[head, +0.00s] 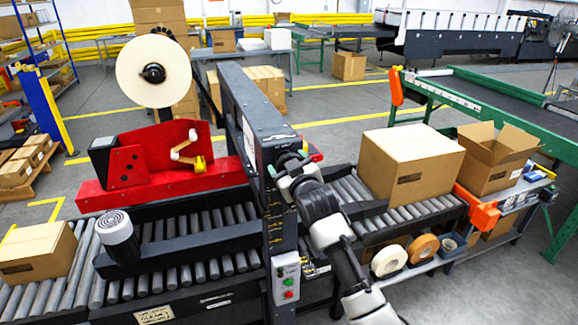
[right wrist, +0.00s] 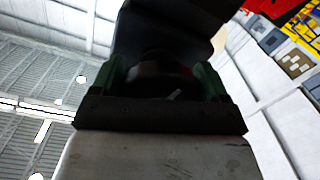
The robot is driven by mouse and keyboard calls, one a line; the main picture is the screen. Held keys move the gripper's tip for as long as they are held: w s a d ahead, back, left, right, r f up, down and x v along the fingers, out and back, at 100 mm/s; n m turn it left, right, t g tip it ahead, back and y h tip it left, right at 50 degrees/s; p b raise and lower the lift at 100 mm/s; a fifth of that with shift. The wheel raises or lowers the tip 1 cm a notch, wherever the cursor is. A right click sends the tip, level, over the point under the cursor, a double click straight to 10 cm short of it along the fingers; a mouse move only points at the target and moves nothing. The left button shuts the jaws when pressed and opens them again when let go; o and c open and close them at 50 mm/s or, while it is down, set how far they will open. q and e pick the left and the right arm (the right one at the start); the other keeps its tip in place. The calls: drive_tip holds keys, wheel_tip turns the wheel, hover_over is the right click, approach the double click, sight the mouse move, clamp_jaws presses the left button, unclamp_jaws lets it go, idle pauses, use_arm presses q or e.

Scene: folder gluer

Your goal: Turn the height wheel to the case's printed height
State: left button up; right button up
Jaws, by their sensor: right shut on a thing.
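My right gripper (head: 283,166) is at the front face of the machine's dark column (head: 258,105). In the right wrist view my gripper (right wrist: 165,90) has its greenish fingers on both sides of a dark round thing, which looks like the height wheel (right wrist: 163,72), and is shut on it. The wheel is mostly hidden by the gripper in the head view. A height scale with small marks (head: 276,222) runs down the column below. A closed brown case (head: 410,168) sits on the rollers to the right; its print is too small to read. My left gripper is not in view.
Another brown case (head: 38,252) lies on the rollers at the left. A control box with green and red buttons (head: 287,279) is below the wheel. An open carton (head: 497,158) and tape rolls (head: 390,260) are at the right. A red tape unit (head: 150,170) stands behind.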

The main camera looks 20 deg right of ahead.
drive_tip(key=shift+a+f+m, duration=0.1)
drive_tip(key=shift+f+m, duration=0.05)
drive_tip(key=shift+m, duration=0.95)
drive_tip(key=o, duration=0.9)
drive_tip(key=shift+s, duration=0.15)
drive_tip(key=shift+s, duration=0.3)
drive_tip(key=s+b, duration=0.3)
drive_tip(key=s, duration=0.7)
drive_tip(key=shift+d+b, duration=0.3)
drive_tip(key=shift+d, duration=0.1)
